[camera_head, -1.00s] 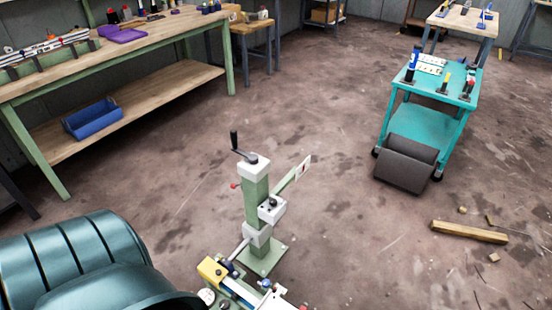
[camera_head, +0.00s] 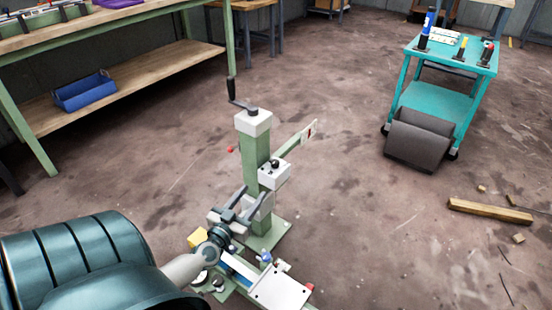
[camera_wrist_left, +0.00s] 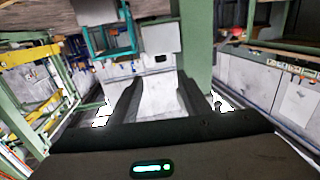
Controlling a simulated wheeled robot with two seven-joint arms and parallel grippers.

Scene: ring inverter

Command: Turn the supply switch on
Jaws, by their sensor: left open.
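A green machine column (camera_head: 256,150) stands on a base plate, with a crank handle on top. A white box (camera_head: 275,176) with a black knob (camera_head: 273,163) is fixed to its side. I cannot tell which part is the supply switch. My left gripper (camera_head: 254,195) is open and empty, in front of the column and below the white box; contact cannot be judged. In the left wrist view, its two dark fingers (camera_wrist_left: 160,84) are apart. A green post (camera_wrist_left: 196,45) and a pale box (camera_wrist_left: 160,40) show beyond them. My right gripper is out of view.
A small red knob (camera_head: 229,149) sticks out left of the column. The machine's low bed has a white plate (camera_head: 279,288) and a yellow block (camera_head: 198,237). A workbench (camera_head: 130,80) stands at left, a turquoise cart (camera_head: 440,100) at right. A wooden beam (camera_head: 490,211) lies on open floor.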

